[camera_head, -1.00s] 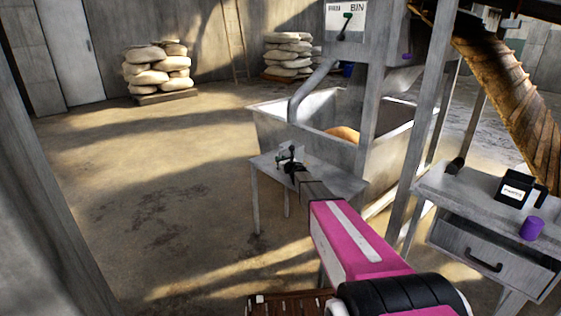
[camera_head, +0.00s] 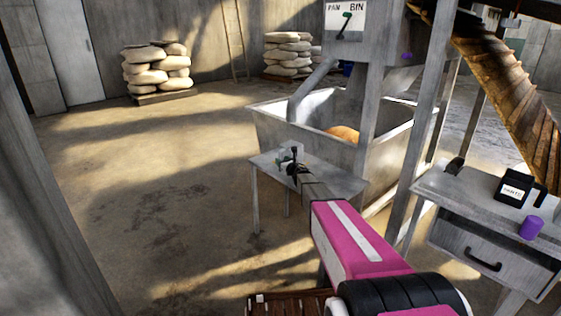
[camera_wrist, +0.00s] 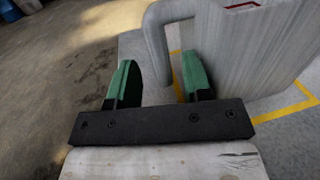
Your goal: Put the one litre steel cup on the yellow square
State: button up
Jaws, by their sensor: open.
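The steel cup (camera_wrist: 240,50) fills the upper right of the wrist view, with its handle (camera_wrist: 155,48) towards my gripper. Yellow lines of the square (camera_wrist: 290,112) show in front of the cup and beside its handle; the rest is hidden behind the cup. The cup looks upright within the outline. My gripper (camera_wrist: 160,82) is open, its green fingers on either side of the lower handle, with gaps visible. In the head view, my gripper (camera_head: 293,162) is over the small grey table, and the cup (camera_head: 283,157) is small and partly hidden there.
The small grey table (camera_head: 335,182) stands before a large metal bin (camera_head: 275,128). To the right is a drawer table (camera_head: 450,205) with a black box (camera_head: 513,190) and a purple cup (camera_head: 531,227). A frame post (camera_head: 405,200) stands between the tables. Open floor lies left.

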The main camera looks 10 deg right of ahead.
jog(key=v, duration=0.9)
jog(key=shift+s+d, duration=0.1)
jog(key=shift+s, duration=0.1)
